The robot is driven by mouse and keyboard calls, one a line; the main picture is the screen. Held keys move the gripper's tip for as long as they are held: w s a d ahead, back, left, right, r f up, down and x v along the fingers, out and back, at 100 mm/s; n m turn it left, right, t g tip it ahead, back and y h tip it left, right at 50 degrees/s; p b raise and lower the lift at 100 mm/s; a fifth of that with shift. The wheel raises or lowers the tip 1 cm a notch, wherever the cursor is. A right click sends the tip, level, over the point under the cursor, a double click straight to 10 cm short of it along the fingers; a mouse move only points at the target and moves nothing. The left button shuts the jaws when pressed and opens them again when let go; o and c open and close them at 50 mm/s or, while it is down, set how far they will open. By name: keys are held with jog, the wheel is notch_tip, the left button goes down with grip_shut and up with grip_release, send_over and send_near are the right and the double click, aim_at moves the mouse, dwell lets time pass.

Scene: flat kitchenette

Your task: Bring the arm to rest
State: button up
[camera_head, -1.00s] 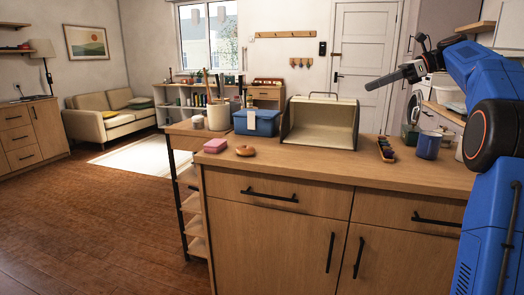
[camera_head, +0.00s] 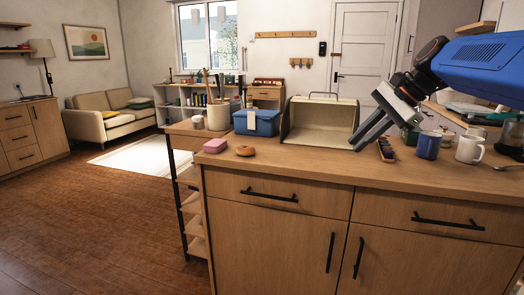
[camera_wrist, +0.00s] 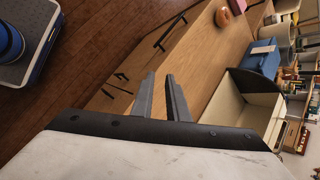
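My arm (camera_head: 485,62) reaches in from the right edge of the head view, above the counter. My gripper (camera_head: 357,146) points down and to the left, in front of the right side of the open bread box (camera_head: 318,118). Its two grey fingers show a narrow gap with nothing between them. In the wrist view my gripper (camera_wrist: 160,76) also shows empty fingers slightly apart, with the counter and cabinet front beyond. It appears to be clear of the counter (camera_head: 300,170).
On the counter are a donut (camera_head: 245,150), a pink sponge (camera_head: 215,145), a blue mug (camera_head: 428,145), a white mug (camera_head: 469,149) and a dark tray (camera_head: 386,150) of small items. A blue box (camera_head: 256,122) stands at the back left. Open floor (camera_head: 100,220) lies to the left.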

jog(key=s+d+f+n+h, duration=0.1)
jog(key=s+f+n+h, duration=0.2)
jog(key=s+f+n, duration=0.4)
jog(key=s+d+f+n+t+h, duration=0.1)
jog(key=s+f+n+h, duration=0.2)
jog(key=s+f, duration=1.6)
jog(key=s+n, duration=0.2)
jog(key=n, duration=0.1)
jog(key=shift+s+d+f+n, duration=0.2)
jog(key=shift+d+f+n, duration=0.05)
jog(key=shift+f+n, duration=0.15)
